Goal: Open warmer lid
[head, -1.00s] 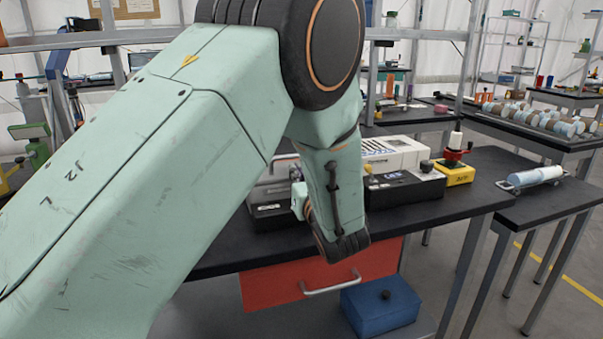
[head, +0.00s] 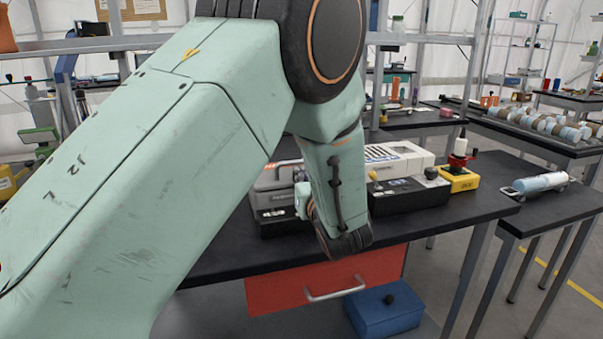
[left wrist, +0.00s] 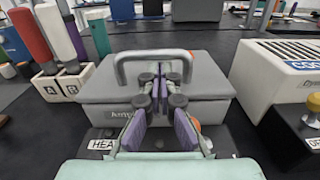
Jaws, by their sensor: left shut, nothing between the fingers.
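The warmer shows in the left wrist view as a grey box with a closed grey lid (left wrist: 105,82) and an arched grey handle (left wrist: 150,54) on top. In the head view, part of the warmer (head: 270,200) shows on the black table, the rest hidden behind my left arm. My left gripper (left wrist: 160,82) is shut and empty. Its purple-padded fingers point at the middle of the lid, and the fingertips overlap the opening below the handle's top bar. I cannot tell whether they touch the lid or handle. My right gripper is in neither view.
A white and black device (head: 400,160) stands close right of the warmer, with a yellow-based tool (head: 459,180) beyond it. Marked tube holders (left wrist: 62,82) stand at its left in the left wrist view. A red drawer (head: 290,290) hangs below the tabletop.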

